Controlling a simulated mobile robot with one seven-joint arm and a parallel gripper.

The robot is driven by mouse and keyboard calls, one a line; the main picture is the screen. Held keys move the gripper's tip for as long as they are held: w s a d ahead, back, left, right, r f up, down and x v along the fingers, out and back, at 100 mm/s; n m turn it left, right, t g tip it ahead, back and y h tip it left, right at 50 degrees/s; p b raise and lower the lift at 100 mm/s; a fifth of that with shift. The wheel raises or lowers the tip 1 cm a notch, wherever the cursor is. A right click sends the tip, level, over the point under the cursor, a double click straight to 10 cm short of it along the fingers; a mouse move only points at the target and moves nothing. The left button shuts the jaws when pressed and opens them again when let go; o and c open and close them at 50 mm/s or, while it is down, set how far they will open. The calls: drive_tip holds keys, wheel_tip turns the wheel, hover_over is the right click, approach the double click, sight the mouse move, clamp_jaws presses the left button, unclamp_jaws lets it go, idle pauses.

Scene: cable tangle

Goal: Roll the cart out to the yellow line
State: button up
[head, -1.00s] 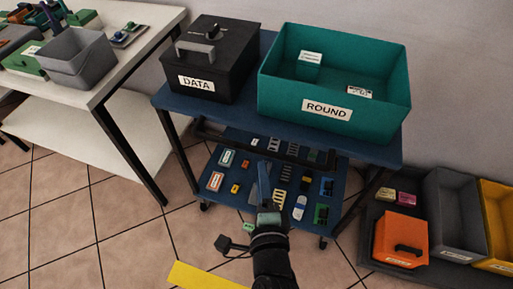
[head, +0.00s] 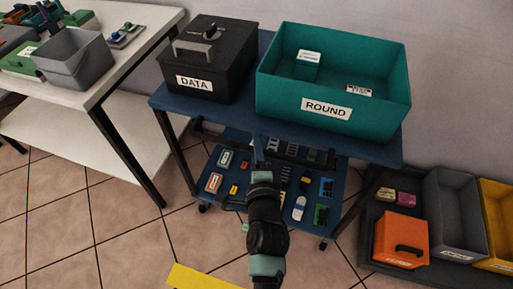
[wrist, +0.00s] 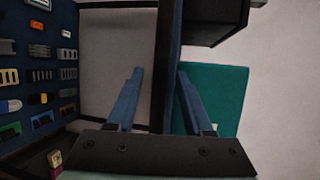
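The cart is blue, with a top shelf (head: 225,115) and a lower shelf (head: 215,205) full of small parts. The yellow line (head: 205,278) shows on the floor at the bottom of the head view, in front of the cart. My gripper (head: 260,147) is at the front of the cart, just under the top shelf's front edge. In the wrist view my gripper (wrist: 160,72) is open, its fingers apart on either side of a dark and blue edge (wrist: 166,100) of the cart. I see gaps beside this edge; contact is not clear.
A black DATA box (head: 215,65) and a teal ROUND bin (head: 280,100) stand on the cart. A white table (head: 110,70) stands close on the left. A dark low platform (head: 385,262) with an orange box (head: 400,238) and bins is close on the right. Tiled floor in front is open.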

clamp_jaws()
idle(1.2)
